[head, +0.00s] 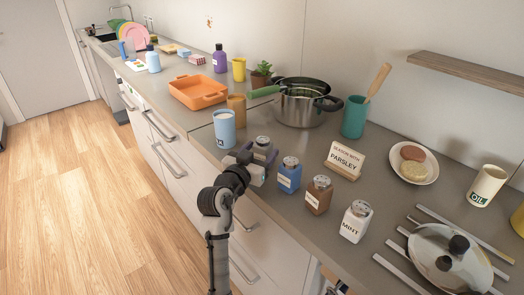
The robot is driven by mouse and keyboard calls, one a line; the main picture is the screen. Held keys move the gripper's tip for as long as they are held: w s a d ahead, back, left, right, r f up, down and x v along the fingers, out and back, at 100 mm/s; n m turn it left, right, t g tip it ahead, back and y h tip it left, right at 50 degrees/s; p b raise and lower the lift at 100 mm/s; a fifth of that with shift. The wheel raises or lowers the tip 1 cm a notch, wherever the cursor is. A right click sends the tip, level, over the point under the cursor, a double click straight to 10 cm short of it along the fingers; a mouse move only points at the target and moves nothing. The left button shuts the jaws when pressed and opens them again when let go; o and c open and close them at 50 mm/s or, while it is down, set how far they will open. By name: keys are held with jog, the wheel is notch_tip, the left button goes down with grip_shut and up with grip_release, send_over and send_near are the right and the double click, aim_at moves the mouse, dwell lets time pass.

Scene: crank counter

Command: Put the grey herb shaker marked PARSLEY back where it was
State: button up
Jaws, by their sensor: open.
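A grey shaker (264,147) with a metal top stands upright on the counter, at the far left end of a row of shakers. Its label is hidden behind my gripper. My gripper (254,163) is open at the shaker's near side, its fingers overlapping the shaker's lower part in the picture. I cannot tell whether they touch it. A blue shaker (289,177), a brown shaker (318,197) and a white shaker marked MINT (355,223) continue the row to the right. A sign (345,158) reading "SEASON WITH PARSLEY" stands behind the row.
A blue-and-white cup (225,128) stands left of the grey shaker. A steel pot (299,108) and a teal utensil holder (355,117) stand behind. A lidded pan (447,260) lies at the right. Bare counter lies between the grey shaker and the pot.

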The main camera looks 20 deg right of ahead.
jog(key=b+v, duration=0.2)
jog(key=v, duration=0.8)
jog(key=shift+s+a, duration=0.25)
